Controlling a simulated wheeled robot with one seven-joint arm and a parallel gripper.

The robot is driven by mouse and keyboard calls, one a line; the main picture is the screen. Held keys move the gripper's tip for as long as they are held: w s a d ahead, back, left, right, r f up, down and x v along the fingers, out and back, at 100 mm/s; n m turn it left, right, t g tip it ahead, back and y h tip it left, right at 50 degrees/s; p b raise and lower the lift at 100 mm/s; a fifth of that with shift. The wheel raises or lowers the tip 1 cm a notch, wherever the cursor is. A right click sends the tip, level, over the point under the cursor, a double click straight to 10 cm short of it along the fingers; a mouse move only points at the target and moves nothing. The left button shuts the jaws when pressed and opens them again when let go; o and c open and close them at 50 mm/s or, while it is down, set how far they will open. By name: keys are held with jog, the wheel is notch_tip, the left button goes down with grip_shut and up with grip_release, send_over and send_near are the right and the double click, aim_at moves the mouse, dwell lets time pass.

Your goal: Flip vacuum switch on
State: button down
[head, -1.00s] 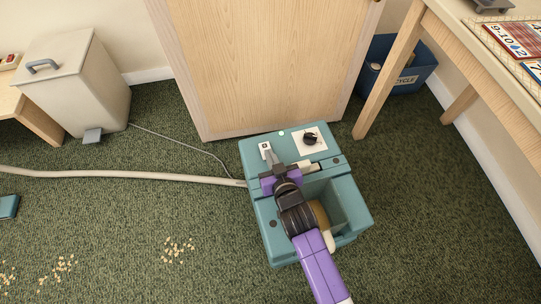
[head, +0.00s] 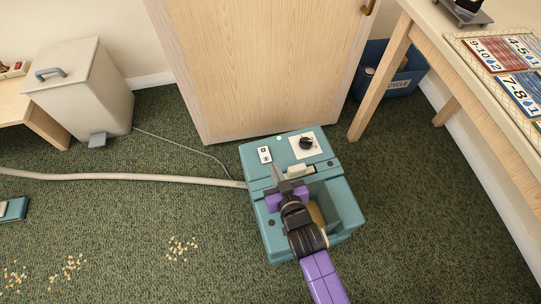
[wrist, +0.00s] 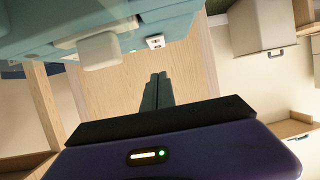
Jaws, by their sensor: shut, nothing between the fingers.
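The vacuum is a teal box (head: 256,222) on the carpet. A small white switch plate (head: 265,155) with dark marks is on its top, and it also shows in the wrist view (wrist: 155,41). A small green light (head: 279,138) sits near it, also visible in the wrist view (wrist: 133,50). A black knob (head: 306,143) on a white panel is to the right. My gripper (head: 276,173) is shut and empty, just on the near side of the switch plate and apart from it. Its closed fingers also show in the wrist view (wrist: 158,92). The exact rocker position is too small to tell.
A pale hose (head: 120,177) and a thin grey cord (head: 185,148) run left from the vacuum. A wooden door panel (head: 260,70) stands behind it. A table leg (head: 379,85) and blue recycle bin (head: 403,72) are at right. Crumbs (head: 180,248) lie on the carpet.

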jog(key=shift+s+d+r+p, duration=0.1)
jog(key=shift+s+d+p, duration=0.25)
jog(key=shift+s, duration=0.6)
jog(key=shift+s+d+r+p, duration=0.1)
jog(key=shift+s+d, duration=0.3)
jog(key=shift+s, duration=0.55)
notch_tip(320, 180, up, 8)
jog(key=s+d+f+t, duration=0.1)
jog(key=s+d+t, duration=0.1)
jog(key=s+d+r+m+h, duration=0.1)
jog(key=s+d+r+h, duration=0.1)
jog(key=s+d+r, duration=0.55)
jog(key=s+d+r+m+h+p, duration=0.15)
jog(key=s+d+r, duration=0.3)
jog(key=s, duration=0.65)
jog(key=s+d+r+m+h, duration=0.2)
jog(key=s+d+r, duration=0.35)
jog(key=s, duration=0.35)
notch_tip(320, 180, up, 22)
jog(key=p, duration=2.2)
jog(key=shift+d+f, duration=0.2)
jog(key=shift+d, duration=0.1)
jog(key=shift+s, duration=0.1)
